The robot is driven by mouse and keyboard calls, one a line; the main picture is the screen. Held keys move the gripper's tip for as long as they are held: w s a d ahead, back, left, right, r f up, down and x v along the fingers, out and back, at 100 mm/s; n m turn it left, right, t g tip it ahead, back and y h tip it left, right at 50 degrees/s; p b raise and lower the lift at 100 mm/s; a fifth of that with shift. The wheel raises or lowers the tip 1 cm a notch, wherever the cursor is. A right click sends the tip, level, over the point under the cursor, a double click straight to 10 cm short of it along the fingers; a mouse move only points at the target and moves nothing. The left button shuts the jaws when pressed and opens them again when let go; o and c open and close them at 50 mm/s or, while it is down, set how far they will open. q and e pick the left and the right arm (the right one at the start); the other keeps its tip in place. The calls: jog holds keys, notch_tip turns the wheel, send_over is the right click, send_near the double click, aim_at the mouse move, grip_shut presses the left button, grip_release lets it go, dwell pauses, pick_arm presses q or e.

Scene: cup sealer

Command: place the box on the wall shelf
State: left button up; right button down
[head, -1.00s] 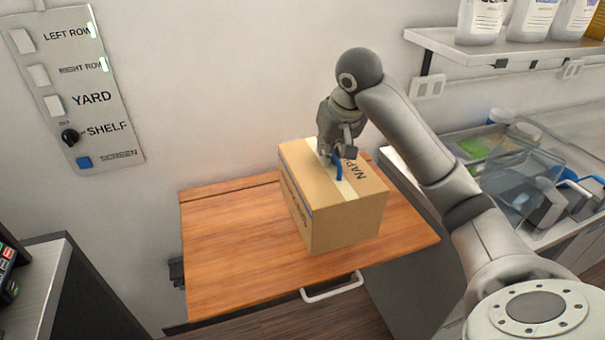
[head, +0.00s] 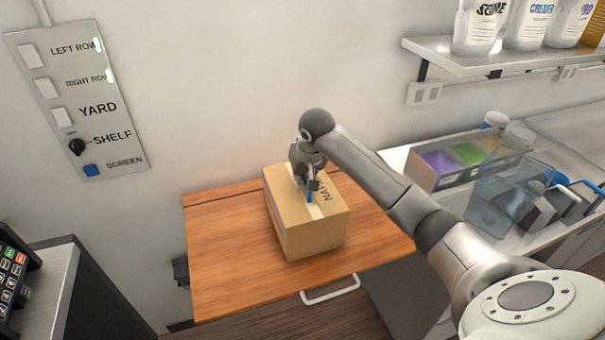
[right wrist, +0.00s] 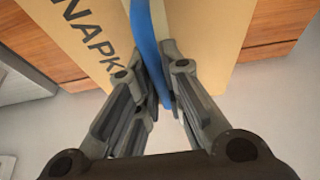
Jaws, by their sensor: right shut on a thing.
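The brown cardboard box (head: 314,236), printed with letters reading "NAPK" in the right wrist view (right wrist: 75,30), is upright over the wooden wall shelf (head: 222,262). I cannot tell whether its bottom touches the wood. My right gripper (head: 308,187) points down at the top of the box. It is shut on the blue strap (right wrist: 146,35) on the box's top, and the wrist view shows the strap between its fingers (right wrist: 154,75). The box hides part of the wooden surface. My left gripper is not in view.
A white shelf (head: 455,60) with several jugs is high at the right. Below it, a counter holds bins (head: 440,165) and jars. A switch panel (head: 85,130) is on the left wall. A dark cabinet (head: 75,295) stands at lower left. The wooden surface is bare left of the box.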

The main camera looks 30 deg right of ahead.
jog(key=shift+f, duration=0.3)
jog(key=c, duration=1.5)
grip_release()
jog(key=shift+c, duration=0.2)
jog(key=shift+s, duration=0.1)
jog(key=shift+r, duration=0.2)
jog(key=b+v, duration=0.4)
jog(key=v, duration=0.6)
jog(key=shift+s+r, duration=0.15)
jog(key=shift+r, duration=0.05)
jog(key=shift+s+a+r, duration=0.1)
jog(key=shift+s+r, duration=0.15)
jog(key=shift+r, duration=0.35)
